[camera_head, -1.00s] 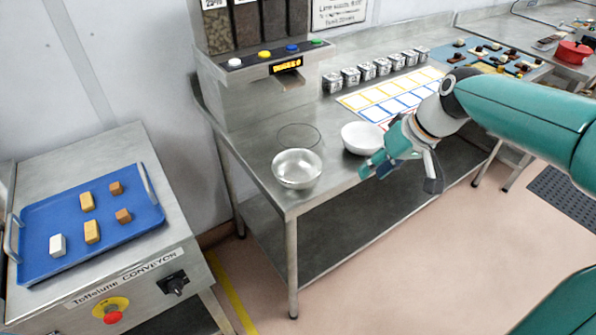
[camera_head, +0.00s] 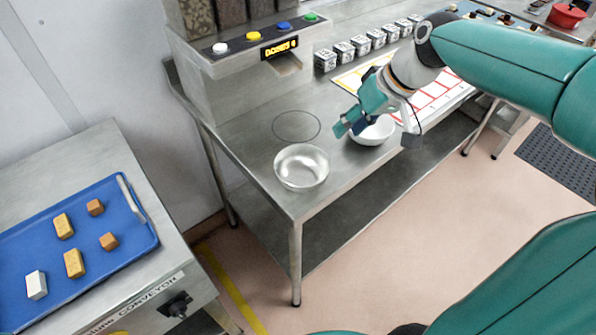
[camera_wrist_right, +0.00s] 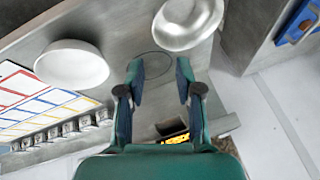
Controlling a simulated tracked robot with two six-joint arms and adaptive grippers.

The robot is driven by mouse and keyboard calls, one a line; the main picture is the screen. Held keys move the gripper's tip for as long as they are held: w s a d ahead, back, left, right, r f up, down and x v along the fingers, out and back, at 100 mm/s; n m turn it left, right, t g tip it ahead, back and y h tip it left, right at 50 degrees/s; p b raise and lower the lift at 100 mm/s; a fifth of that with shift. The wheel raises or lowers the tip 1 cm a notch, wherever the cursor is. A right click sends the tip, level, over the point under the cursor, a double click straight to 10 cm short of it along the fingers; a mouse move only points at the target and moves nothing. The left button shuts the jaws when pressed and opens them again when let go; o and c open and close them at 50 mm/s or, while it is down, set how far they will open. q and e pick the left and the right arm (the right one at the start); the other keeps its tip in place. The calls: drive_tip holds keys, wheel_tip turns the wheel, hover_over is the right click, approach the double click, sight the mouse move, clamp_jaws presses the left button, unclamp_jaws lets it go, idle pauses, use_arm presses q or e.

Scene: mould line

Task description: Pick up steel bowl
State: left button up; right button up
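The steel bowl (camera_head: 301,168) stands upright and looks empty near the front left corner of the steel bench. It also shows at the top of the right wrist view (camera_wrist_right: 187,22). My right gripper (camera_head: 378,121) is above the bench, to the right of the steel bowl and partly in front of the white bowl (camera_head: 374,133). In the right wrist view its fingers (camera_wrist_right: 159,80) are spread apart with nothing between them, and the steel bowl lies beyond their tips, apart from them. My left gripper is not in view.
A drawn circle (camera_head: 296,126) lies on the bench behind the steel bowl. A dispenser with coloured buttons (camera_head: 253,36) stands behind it. Several small tins (camera_head: 344,51) line the back beside a coloured grid sheet (camera_head: 449,94). A blue tray (camera_head: 112,255) with several blocks is at left.

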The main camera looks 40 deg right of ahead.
sight(327, 157)
drive_tip(key=x, duration=0.7)
drive_tip(key=shift+d+f, duration=0.2)
drive_tip(key=shift+f, duration=0.25)
drive_tip(key=shift+s+p+x, duration=0.1)
drive_tip(key=shift+p+x, duration=0.1)
drive_tip(key=shift+x, duration=1.15)
drive_tip(key=shift+s+p+x, duration=0.15)
drive_tip(key=shift+p+x, duration=0.05)
drive_tip(key=shift+x, duration=1.15)
clamp_jaws()
